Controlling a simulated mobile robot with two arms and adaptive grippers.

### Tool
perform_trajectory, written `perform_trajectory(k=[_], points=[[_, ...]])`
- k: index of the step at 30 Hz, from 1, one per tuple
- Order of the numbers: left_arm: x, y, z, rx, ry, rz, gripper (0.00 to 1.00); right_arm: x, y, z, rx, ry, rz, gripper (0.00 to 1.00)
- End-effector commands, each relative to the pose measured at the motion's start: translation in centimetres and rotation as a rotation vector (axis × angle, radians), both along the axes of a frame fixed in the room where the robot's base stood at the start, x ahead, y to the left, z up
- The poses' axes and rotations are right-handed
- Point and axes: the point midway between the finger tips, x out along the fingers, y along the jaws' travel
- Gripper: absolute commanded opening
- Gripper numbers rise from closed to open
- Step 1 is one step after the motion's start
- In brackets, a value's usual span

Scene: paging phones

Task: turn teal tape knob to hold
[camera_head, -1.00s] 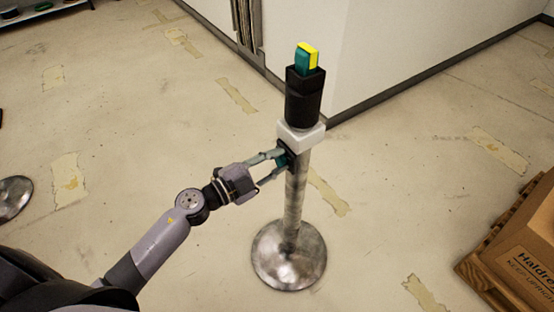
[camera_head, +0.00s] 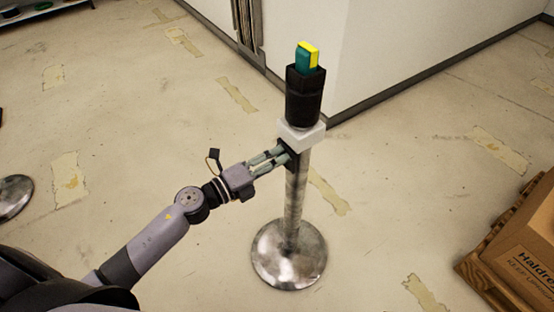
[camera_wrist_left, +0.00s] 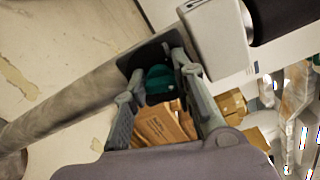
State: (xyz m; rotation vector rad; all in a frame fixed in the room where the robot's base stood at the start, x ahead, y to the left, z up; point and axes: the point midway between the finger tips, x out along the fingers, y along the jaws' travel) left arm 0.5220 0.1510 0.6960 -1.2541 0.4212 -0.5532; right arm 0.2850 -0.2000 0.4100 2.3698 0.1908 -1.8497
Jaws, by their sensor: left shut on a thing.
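The teal knob (camera_wrist_left: 160,84) sits on a dark plate (camera_wrist_left: 146,57) on the side of a metal post (camera_head: 294,195), below a white collar (camera_head: 301,137). My left gripper (camera_head: 282,153) reaches in from the left and is shut on the knob. In the left wrist view the gripper's fingers (camera_wrist_left: 160,76) stand on either side of the knob. In the head view the fingers hide the knob, and its marking cannot be read. My right gripper is not in view.
The post carries a black cylinder (camera_head: 303,97) with a teal and yellow block (camera_head: 307,56) on top, and stands on a round metal base (camera_head: 289,256). A cardboard box (camera_head: 525,250) on a wooden pallet stands at right. A white wall (camera_head: 420,50) rises behind.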

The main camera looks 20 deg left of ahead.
Motion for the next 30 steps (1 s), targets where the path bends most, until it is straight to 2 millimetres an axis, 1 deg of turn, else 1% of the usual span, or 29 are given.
perform_trajectory(k=[2,6,15,21,30], points=[[-0.1,-0.1,-0.2,0.058,-0.041,-0.004,0.0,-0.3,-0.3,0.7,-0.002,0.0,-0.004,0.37],[-0.1,-0.1,-0.2,0.158,-0.117,-0.004,0.0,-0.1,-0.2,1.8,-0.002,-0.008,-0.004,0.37],[-0.1,-0.2,-0.2,0.326,-0.244,-0.004,0.0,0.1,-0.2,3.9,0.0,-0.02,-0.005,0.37],[-0.2,-0.2,-0.1,0.39,-0.292,-0.004,0.0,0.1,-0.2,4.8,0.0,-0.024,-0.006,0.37],[-0.2,-0.2,-0.2,0.425,-0.318,-0.005,0.0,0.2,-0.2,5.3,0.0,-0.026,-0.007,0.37]])
